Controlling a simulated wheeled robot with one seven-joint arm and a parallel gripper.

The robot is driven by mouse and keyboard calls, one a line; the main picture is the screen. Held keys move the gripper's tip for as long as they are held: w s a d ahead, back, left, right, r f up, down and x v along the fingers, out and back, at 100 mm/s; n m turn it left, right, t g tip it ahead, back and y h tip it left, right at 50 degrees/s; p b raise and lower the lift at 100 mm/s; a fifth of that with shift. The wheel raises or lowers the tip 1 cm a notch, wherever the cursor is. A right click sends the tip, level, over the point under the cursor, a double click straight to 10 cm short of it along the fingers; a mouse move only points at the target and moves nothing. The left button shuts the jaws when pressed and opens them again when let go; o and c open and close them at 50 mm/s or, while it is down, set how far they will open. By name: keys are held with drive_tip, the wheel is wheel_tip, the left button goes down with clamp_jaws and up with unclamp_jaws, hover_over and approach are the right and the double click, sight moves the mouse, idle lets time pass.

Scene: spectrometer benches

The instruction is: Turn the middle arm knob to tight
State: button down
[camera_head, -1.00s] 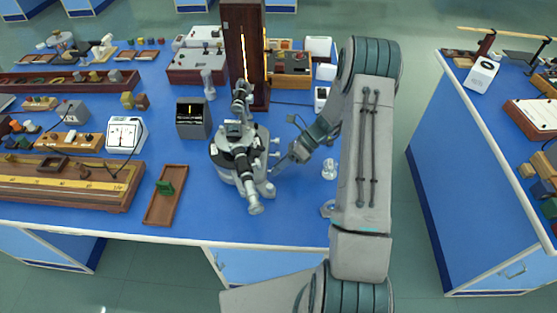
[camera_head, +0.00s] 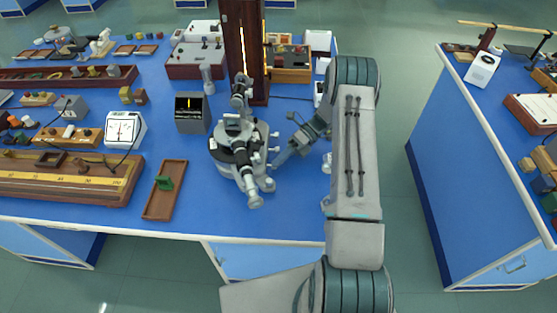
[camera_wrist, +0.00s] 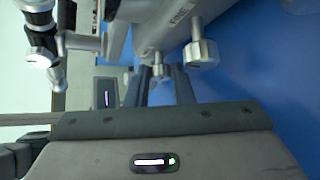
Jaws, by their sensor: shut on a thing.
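The spectrometer (camera_head: 236,158), grey with a dark round table and a telescope tube, stands on the blue bench in the head view. Several small metal knobs stick out on its right side. My gripper (camera_head: 278,163) reaches in from the right at these knobs. In the wrist view my gripper (camera_wrist: 160,77) has its two dark fingers on either side of a small metal knob (camera_wrist: 158,68) and is shut on it. A larger knob (camera_wrist: 201,52) sits just to the right, apart from the fingers. "FINE" is lettered on the grey part above. The fingertip contact is partly hidden.
A tall brown lamp housing (camera_head: 243,50) with a glowing slit stands behind the spectrometer. A small black-fronted box (camera_head: 192,113) and a wooden tray (camera_head: 153,205) with a green piece are to its left. The bench front right of the spectrometer is clear.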

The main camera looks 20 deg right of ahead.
drive_tip(key=shift+w+r, duration=0.1)
drive_tip(key=shift+w, duration=0.05)
drive_tip(key=c, duration=1.3)
unclamp_jaws()
drive_tip(key=shift+o, duration=0.2)
drive_tip(key=b+v, duration=0.3)
drive_tip(key=v, duration=0.9)
drive_tip(key=shift+d, duration=0.2)
drive_tip(key=shift+v, duration=0.8)
